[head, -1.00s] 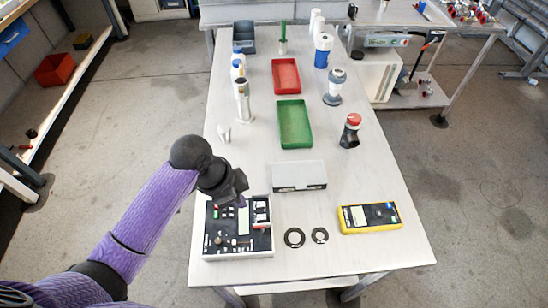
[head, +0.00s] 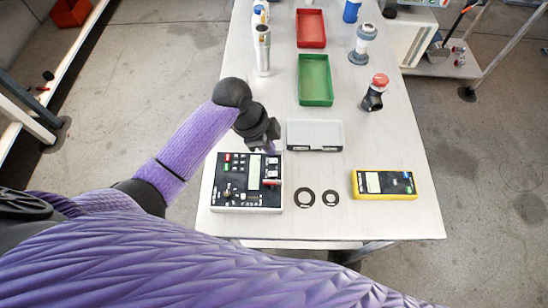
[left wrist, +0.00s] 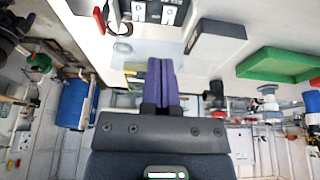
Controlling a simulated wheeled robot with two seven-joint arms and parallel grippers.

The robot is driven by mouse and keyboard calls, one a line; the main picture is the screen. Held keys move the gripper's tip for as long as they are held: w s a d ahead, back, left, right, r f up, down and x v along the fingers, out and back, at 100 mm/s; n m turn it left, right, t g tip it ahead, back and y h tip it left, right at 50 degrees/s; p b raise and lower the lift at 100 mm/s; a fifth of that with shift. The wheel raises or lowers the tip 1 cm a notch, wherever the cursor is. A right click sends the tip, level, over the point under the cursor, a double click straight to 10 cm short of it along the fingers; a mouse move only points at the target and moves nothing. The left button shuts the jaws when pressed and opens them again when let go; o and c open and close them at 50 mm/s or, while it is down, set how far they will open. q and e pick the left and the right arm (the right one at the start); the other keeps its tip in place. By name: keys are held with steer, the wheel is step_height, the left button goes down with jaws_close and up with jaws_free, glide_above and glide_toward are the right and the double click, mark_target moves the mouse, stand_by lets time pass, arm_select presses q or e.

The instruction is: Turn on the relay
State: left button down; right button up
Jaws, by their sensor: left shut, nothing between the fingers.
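A black-and-white control box (head: 232,193) lies at the near left of the table, with small buttons, a grey display and a red-and-white switch block (head: 271,172) on its right side. Which part is the relay, and its state, I cannot tell. My left gripper (head: 271,149) is above the box's back right corner, just behind the switch block; contact is unclear. In the left wrist view its purple fingers (left wrist: 161,82) are shut together and empty. Part of the box (left wrist: 150,12), with a red lever, shows at that view's top. My right gripper is out of view.
A grey case (head: 315,135) stands just right of the left gripper. Two black rings (head: 304,198) and a yellow multimeter (head: 384,184) lie right of the box. Green (head: 316,80) and red (head: 311,28) trays and several bottles stand farther back.

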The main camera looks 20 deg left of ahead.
mark_target(272, 165)
arm_select(q)
steer(key=x, duration=0.1)
steer(key=b+x, duration=0.1)
steer(key=x, duration=0.3)
steer(key=shift+s+a+f, duration=0.1)
steer(key=shift+a+f, duration=0.2)
steer(key=shift+f, duration=0.05)
steer(key=shift+d+f+y, duration=0.1)
steer(key=shift+f+y, duration=0.1)
steer(key=shift+y, duration=0.1)
steer(key=shift+s+a+p, duration=0.2)
steer(key=shift+a+p, duration=0.15)
steer(key=shift+a, duration=0.5)
